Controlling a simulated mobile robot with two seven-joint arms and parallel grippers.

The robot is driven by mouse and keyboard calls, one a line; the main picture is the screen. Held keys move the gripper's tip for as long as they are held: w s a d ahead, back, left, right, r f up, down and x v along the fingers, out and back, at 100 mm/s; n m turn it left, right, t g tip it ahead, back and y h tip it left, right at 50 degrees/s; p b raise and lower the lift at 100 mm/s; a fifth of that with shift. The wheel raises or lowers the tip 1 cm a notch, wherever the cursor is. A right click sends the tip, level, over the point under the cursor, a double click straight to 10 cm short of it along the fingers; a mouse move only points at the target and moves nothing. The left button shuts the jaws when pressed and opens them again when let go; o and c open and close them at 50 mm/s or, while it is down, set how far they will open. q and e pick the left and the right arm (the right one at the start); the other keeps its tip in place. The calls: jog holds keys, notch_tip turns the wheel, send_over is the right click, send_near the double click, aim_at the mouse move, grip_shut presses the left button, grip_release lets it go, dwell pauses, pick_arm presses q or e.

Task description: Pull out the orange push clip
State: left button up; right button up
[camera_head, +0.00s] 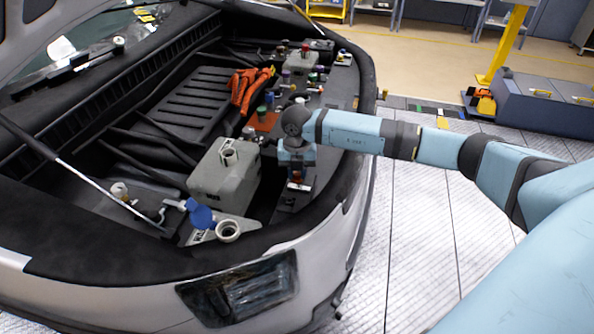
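My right arm reaches in from the right over the open engine bay of a car. Its gripper (298,186) points down at the black ledge along the bay's right side, close beside a grey tank. A small red part shows at the gripper's body. The fingertips are too small and dark to tell whether they are open or shut, or whether they hold anything. I cannot make out an orange push clip for certain; the gripper hides part of the ledge under it. My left gripper is not in view.
The grey tank (222,180) stands left of the gripper. An open filler neck (228,230) with a blue cap (200,214) beside it is at the front. Orange cables (248,88) and an orange plate (266,121) lie farther back. A prop rod (75,175) crosses the left side.

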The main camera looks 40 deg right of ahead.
aim_at(297, 173)
jog(key=shift+c, duration=0.9)
jog(key=shift+r, duration=0.3)
jog(key=shift+r+p, duration=1.55)
jog(key=shift+r, duration=0.55)
